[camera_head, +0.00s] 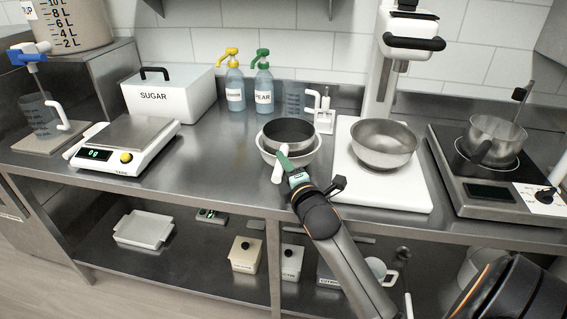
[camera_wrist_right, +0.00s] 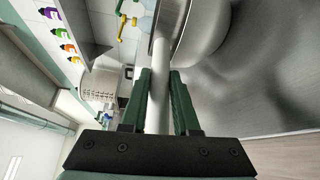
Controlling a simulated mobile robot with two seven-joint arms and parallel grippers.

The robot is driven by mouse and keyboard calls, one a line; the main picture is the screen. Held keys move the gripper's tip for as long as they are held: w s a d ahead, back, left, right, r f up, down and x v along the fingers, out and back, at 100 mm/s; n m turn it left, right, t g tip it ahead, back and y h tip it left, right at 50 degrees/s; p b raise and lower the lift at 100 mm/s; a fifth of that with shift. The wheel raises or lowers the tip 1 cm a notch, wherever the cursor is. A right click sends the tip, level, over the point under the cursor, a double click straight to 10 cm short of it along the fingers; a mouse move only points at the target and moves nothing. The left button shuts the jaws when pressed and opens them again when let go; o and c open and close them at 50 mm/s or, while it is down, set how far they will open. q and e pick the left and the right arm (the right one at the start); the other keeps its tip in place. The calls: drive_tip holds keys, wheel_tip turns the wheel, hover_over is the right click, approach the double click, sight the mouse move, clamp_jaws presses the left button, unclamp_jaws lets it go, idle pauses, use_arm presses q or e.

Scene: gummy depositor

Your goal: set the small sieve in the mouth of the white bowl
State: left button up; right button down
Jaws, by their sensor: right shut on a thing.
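The small sieve (camera_head: 289,131) has a dark round basket and a white handle (camera_wrist_right: 161,80). My right gripper (camera_head: 288,169) has green fingers and is shut on that handle, and the wrist view shows the handle between its fingers (camera_wrist_right: 160,100). The pale bowl (camera_head: 267,156) stands on the steel counter. The sieve's basket is over the bowl's mouth, a little toward the bowl's far side in the head view. The basket hides much of the bowl's inside. I cannot tell whether the sieve rests on the rim or hovers. My left gripper is not in view.
A steel bowl (camera_head: 383,146) on a white stand base (camera_head: 345,190) is close on the right. A pot (camera_head: 495,143) sits on a hotplate farther right. Bottles (camera_head: 236,90) and a clear beaker (camera_head: 294,97) stand behind. The counter (camera_head: 215,165) is clear left of the bowl, up to the scale (camera_head: 130,140).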

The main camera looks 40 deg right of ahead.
drive_tip(key=shift+r, duration=0.1)
idle(0.3)
drive_tip(key=shift+p, duration=0.35)
drive_tip(key=c, duration=0.6)
unclamp_jaws()
drive_tip(key=shift+s, duration=0.15)
drive_tip(key=b+v, duration=0.1)
drive_tip(key=v, duration=1.1)
drive_tip(key=shift+s+a, duration=0.15)
